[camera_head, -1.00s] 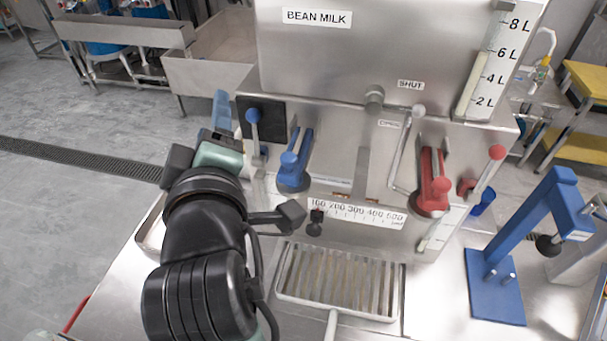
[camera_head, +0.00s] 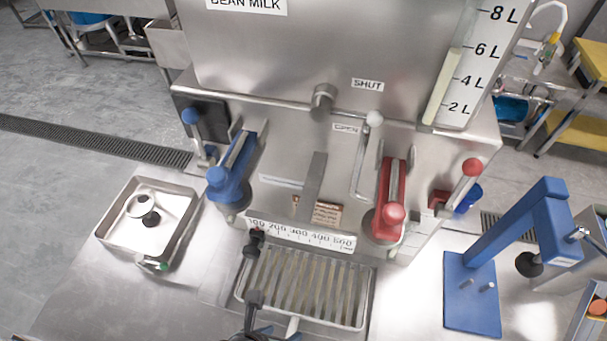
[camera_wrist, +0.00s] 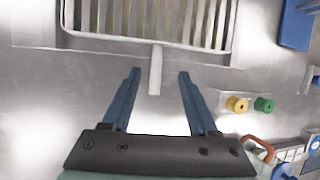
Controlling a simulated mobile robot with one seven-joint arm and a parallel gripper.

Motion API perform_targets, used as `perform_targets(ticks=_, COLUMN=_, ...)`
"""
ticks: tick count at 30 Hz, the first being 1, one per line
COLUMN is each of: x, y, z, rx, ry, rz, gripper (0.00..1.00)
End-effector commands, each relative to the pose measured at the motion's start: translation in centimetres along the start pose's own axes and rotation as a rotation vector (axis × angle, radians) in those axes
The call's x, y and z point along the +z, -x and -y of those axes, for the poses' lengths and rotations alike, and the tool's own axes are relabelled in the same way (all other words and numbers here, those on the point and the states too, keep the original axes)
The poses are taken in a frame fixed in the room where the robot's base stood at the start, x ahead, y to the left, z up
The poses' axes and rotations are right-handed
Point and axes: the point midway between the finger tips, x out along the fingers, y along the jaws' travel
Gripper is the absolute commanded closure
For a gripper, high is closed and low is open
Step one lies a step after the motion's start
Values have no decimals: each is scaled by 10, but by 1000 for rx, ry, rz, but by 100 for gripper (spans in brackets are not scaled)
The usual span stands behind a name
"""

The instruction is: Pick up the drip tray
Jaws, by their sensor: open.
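The drip tray (camera_head: 305,285) is a pale, slatted rectangular tray lying under the bean milk machine's measuring scale. Its short white handle (camera_head: 292,326) points toward me. The tray (camera_wrist: 150,41) spans the top of the wrist view, with the handle (camera_wrist: 155,72) pointing down. My gripper (camera_wrist: 159,74) is open, with one blue finger on each side of the handle's end and a gap to both. I cannot tell how far above the handle the fingers are. In the head view, only parts of the gripper show at the bottom edge.
The bean milk machine (camera_head: 330,60) stands behind the tray, with a blue lever (camera_head: 230,172) and a red lever (camera_head: 392,195). A metal tray (camera_head: 108,232) with a round lid stands left. A blue stand (camera_head: 472,300) is right. Yellow and green knobs (camera_wrist: 263,104) sit right of the gripper.

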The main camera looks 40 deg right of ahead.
Motion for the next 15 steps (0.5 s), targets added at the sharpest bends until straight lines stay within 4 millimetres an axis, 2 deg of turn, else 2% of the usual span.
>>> perform_targets(ticks=3, x=1, y=-20, z=0, rx=-1, ry=-2, rz=-1, gripper=40)
perform_targets(ticks=11, x=2, y=-37, z=-2, rx=2, ry=-3, rz=1, gripper=40)
perform_targets(ticks=15, x=3, y=-55, z=-4, rx=1, ry=-4, rz=-1, gripper=40)
